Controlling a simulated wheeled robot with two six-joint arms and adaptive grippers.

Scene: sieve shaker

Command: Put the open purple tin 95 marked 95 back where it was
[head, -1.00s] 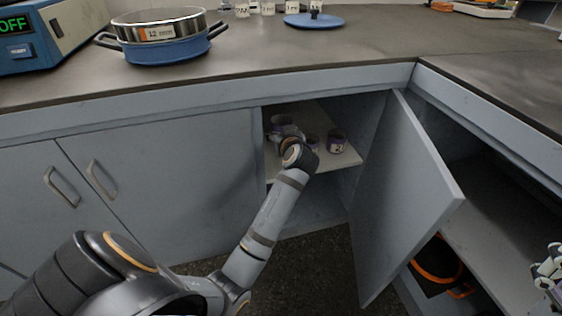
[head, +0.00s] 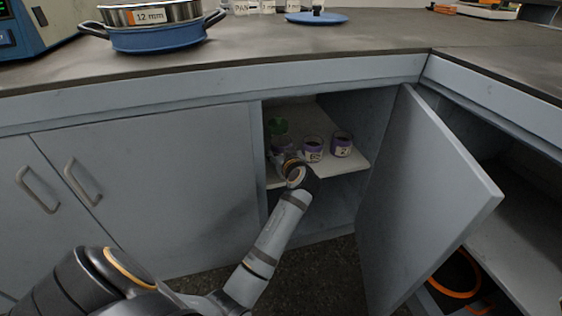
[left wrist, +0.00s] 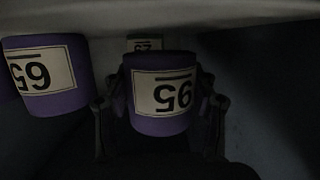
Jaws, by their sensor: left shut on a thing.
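The purple tin 95 (left wrist: 162,95) has a white label with dark digits, turned upside down in the left wrist view. My left gripper (left wrist: 160,112) is shut on it, with one finger on each side. In the head view my left gripper (head: 287,162) reaches into the open cupboard, at the left of the shelf. The held tin is partly hidden there by the gripper. I cannot tell whether its base touches the shelf. My right gripper is not in view.
Two purple tins (head: 313,149) (head: 342,145) stand to the right on the cupboard shelf (head: 345,165). Another labelled tin (left wrist: 45,75) is close beside the held one. The open door (head: 425,200) stands to the right.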

